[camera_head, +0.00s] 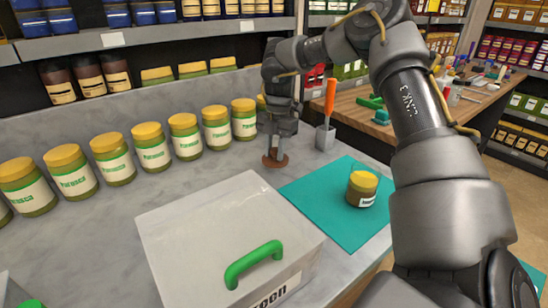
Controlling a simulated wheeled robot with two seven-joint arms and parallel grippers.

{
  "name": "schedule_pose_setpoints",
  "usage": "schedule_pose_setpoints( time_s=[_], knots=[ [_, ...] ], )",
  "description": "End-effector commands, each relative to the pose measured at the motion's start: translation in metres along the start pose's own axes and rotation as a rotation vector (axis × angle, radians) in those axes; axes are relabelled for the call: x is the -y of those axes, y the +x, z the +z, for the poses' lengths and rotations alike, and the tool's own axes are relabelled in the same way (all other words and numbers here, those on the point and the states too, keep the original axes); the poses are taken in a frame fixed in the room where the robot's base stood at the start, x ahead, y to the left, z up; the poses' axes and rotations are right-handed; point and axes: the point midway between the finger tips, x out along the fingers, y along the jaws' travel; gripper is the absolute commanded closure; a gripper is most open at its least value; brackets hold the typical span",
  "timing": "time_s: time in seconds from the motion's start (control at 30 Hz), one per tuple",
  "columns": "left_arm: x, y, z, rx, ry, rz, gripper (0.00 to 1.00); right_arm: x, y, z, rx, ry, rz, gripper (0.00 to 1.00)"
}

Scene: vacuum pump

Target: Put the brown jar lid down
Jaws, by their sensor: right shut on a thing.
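The brown jar lid (275,161) is a small flat disc at the back of the grey counter, left of the teal mat's far corner. My right gripper (275,149) points down over it and is shut on it. The lid is at or just above the counter; I cannot tell whether it touches. The fingertips are small and dark against the arm. My left gripper is not in view.
A yellow-lidded jar (362,188) stands on the teal mat (322,208). A white box (190,222) with a green handle (253,263) fills the front. Several yellow-lidded jars (151,147) line the back. A grey holder (325,137) with an orange-handled tool stands to the right.

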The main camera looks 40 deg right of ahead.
Motion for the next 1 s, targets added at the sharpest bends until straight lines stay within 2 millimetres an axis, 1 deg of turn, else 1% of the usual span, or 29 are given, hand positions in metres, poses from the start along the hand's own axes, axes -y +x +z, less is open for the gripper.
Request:
schedule_pose_setpoints(
  time_s=[0.23, 0.33, 0.5, 0.53, 0.83, 0.87, 1.0],
  knots=[
    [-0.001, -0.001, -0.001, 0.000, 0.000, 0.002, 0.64, -0.003, 0.005, 0.004, 0.000, 0.000, 0.000, 0.94],
    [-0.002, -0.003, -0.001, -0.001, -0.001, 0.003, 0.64, -0.006, 0.011, 0.008, 0.000, 0.002, -0.002, 0.94],
    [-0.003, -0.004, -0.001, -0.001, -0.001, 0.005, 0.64, -0.006, 0.035, 0.011, -0.002, 0.001, -0.003, 0.94],
    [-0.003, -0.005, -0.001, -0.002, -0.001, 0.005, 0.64, -0.006, 0.038, 0.012, -0.001, 0.001, -0.002, 0.94],
    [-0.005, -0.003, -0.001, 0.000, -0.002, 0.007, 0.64, -0.006, 0.041, 0.012, 0.001, 0.001, 0.000, 0.94],
    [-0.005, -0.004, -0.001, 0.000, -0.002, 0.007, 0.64, -0.006, 0.040, 0.012, 0.001, 0.001, 0.000, 0.69],
    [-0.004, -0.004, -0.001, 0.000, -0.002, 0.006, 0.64, -0.006, 0.040, 0.012, 0.001, 0.001, 0.000, 0.51]
  ],
)
